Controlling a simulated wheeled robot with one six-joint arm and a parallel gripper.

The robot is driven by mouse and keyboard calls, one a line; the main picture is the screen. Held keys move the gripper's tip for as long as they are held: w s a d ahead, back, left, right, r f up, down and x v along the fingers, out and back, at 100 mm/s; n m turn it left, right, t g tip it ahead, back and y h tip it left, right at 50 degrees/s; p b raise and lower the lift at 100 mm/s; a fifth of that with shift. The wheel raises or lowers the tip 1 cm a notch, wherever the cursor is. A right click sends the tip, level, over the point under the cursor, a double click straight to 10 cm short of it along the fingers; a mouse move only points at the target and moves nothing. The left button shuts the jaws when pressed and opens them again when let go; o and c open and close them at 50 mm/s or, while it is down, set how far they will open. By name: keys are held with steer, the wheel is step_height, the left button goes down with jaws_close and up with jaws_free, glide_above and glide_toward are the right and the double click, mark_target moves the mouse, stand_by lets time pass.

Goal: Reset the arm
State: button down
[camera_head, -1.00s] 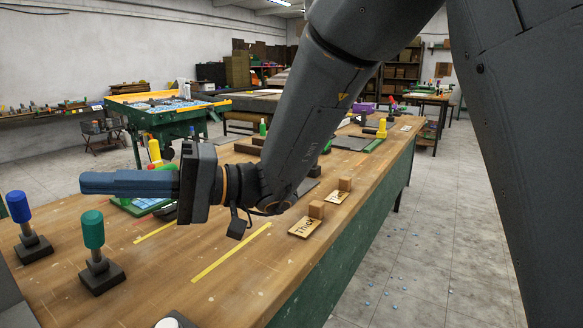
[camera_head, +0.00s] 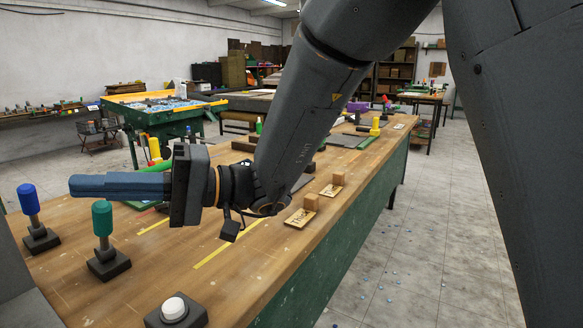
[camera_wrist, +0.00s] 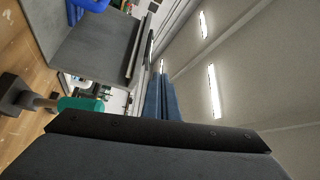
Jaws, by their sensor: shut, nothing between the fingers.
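My gripper (camera_head: 120,186) is at the end of my dark grey arm, held above the workbench (camera_head: 225,285). Its blue fingers point left in the head view and lie together, shut and empty. In the wrist view the blue fingers (camera_wrist: 160,98) also show closed, with the ceiling and its lights behind them. My arm hides part of the bench behind it.
A teal-handled tool on a black base (camera_head: 103,220) and a blue-handled one (camera_head: 30,202) stand upright at the bench's left. A white button on a dark box (camera_head: 173,308) is in front. Labelled wooden plates with small blocks (camera_head: 300,218) lie along the right edge.

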steer(key=d+f+m+t+h, duration=0.1)
steer(key=d+f+m+h, duration=0.1)
steer(key=d+f, duration=0.4)
steer(key=d+f+m+t+h, duration=0.1)
steer(key=d+f+m+h, duration=0.1)
steer(key=d+f+h, duration=0.2)
steer(key=d+f+m+t+h, duration=0.2)
steer(key=d+f+h, duration=0.1)
steer(key=d+f, duration=0.5)
steer(key=shift+s+d+f, duration=0.15)
steer(key=shift+d+f, duration=0.05)
steer(key=shift+d, duration=0.5)
steer(key=shift+s+d+f, duration=0.15)
steer(key=shift+d+f, duration=0.05)
steer(key=shift+d, duration=0.5)
steer(key=w+d+f+m+t+h, duration=0.15)
steer(key=d+f+h, duration=0.3)
steer(key=d, duration=0.95)
steer(key=d+f+m+t+h, duration=0.3)
steer(key=d+f+h, duration=0.15)
steer(key=d, duration=1.05)
steer(key=a+f+n+b, duration=0.4)
steer(key=a+b, duration=0.6)
steer(key=a, duration=0.1)
steer(key=d+r+m+p, duration=0.2)
steer(key=d+r+p, duration=0.5)
steer(key=p, duration=0.6)
steer(key=shift+s+p, duration=0.3)
steer(key=shift+s, duration=0.05)
steer(key=shift+s+f, duration=0.1)
